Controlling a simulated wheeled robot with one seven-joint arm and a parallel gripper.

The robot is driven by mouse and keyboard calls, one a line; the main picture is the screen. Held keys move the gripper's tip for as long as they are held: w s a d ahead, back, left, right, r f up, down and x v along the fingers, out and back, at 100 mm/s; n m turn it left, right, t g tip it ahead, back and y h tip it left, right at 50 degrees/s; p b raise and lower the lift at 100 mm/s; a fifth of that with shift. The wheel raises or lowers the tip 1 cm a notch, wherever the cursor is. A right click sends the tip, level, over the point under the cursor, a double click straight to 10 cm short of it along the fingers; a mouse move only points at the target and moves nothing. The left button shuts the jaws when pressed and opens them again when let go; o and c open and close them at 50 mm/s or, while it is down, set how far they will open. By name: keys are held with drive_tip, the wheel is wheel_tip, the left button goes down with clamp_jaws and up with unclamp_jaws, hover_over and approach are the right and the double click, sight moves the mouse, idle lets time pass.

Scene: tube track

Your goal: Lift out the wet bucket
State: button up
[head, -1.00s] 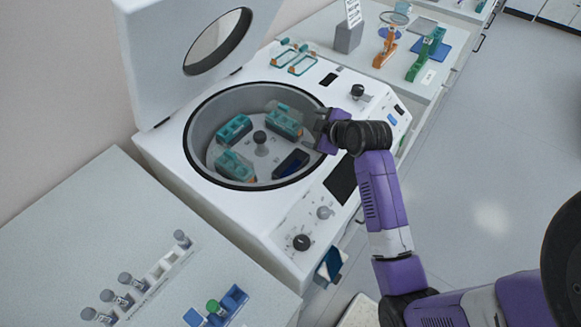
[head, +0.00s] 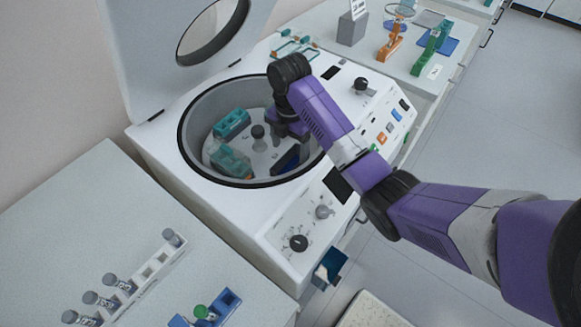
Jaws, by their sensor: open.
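An open white centrifuge (head: 230,195) shows a round bowl with several bucket places around a central knob (head: 257,131). One teal bucket (head: 232,123) sits at the back left of the rotor and another teal bucket (head: 229,160) at the front left. A dark blue place (head: 287,160) is at the front right. My gripper (head: 287,130) is down inside the bowl at the right rear and points downward; it is open. My wrist and gripper hide the rear-right place and any bucket there. I cannot tell which bucket is wet.
The raised lid (head: 190,60) stands behind the bowl. Teal handled frames (head: 297,47) lie on the centrifuge's top at the back. A tube rack (head: 130,285) and a blue holder (head: 215,305) stand on the front-left counter. Orange (head: 391,42) and green (head: 432,48) stands are on the far counter.

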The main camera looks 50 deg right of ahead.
sight(290, 157)
wheel_tip(290, 157, down, 5)
drive_tip(key=shift+s+d+r+p, duration=0.1)
drive_tip(key=shift+p, duration=0.4)
drive_tip(key=shift+c, duration=0.5)
drive_tip(key=c, duration=1.3)
drive_tip(key=shift+r+p, duration=3.05)
drive_tip(key=shift+r, duration=6.9)
